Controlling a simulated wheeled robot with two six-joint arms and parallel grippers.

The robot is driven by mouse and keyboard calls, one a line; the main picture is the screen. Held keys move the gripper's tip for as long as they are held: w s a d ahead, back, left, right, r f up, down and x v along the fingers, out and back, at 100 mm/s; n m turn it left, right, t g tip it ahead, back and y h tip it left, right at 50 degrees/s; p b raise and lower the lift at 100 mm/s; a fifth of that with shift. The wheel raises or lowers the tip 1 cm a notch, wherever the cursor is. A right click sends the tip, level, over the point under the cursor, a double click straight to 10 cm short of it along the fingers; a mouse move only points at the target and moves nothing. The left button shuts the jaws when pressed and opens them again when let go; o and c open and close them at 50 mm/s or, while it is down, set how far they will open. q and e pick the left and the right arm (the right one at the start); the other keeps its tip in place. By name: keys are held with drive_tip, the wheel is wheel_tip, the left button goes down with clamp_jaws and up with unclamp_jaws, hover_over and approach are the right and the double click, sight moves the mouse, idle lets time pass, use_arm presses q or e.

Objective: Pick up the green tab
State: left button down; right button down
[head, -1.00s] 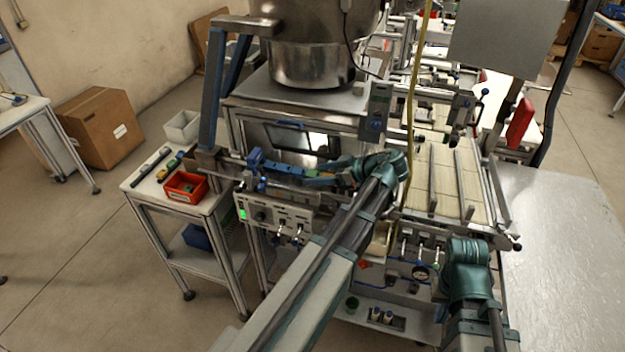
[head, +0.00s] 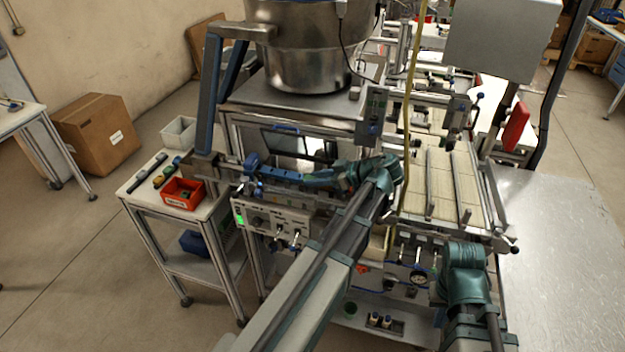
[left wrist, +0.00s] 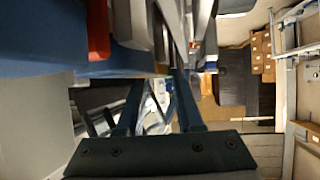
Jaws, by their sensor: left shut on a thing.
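I cannot single out a green tab for sure. Small green pieces (head: 184,193) lie in a red bin (head: 181,202) on the side table, and a dark green and yellow item (head: 166,171) lies behind it. My left arm reaches up over the machine front in the head view, and its wrist bends left there; its fingertips are hard to make out. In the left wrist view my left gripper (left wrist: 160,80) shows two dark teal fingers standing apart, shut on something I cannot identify. My right gripper is out of view; only a teal joint of that arm shows at lower right.
A control box (head: 272,221) with a lit green button fronts the machine, below a blue-and-grey bar. A steel bowl (head: 305,60) stands above. Floor at lower left is clear.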

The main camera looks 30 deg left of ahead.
use_arm(q)
drive_tip(key=shift+w+r+p, duration=0.1)
drive_tip(key=shift+r+p, duration=0.65)
drive_tip(key=shift+r, duration=0.05)
wheel_tip(320, 180, up, 3)
drive_tip(key=p, duration=0.2)
drive_tip(key=shift+d+f+p, duration=0.15)
drive_tip(key=shift+f+p, duration=0.05)
drive_tip(key=shift+p, duration=0.1)
drive_tip(key=d, duration=1.7)
drive_tip(key=shift+w+d+f+b, duration=0.35)
drive_tip(key=shift+b, duration=0.05)
drive_tip(key=shift+f, duration=0.1)
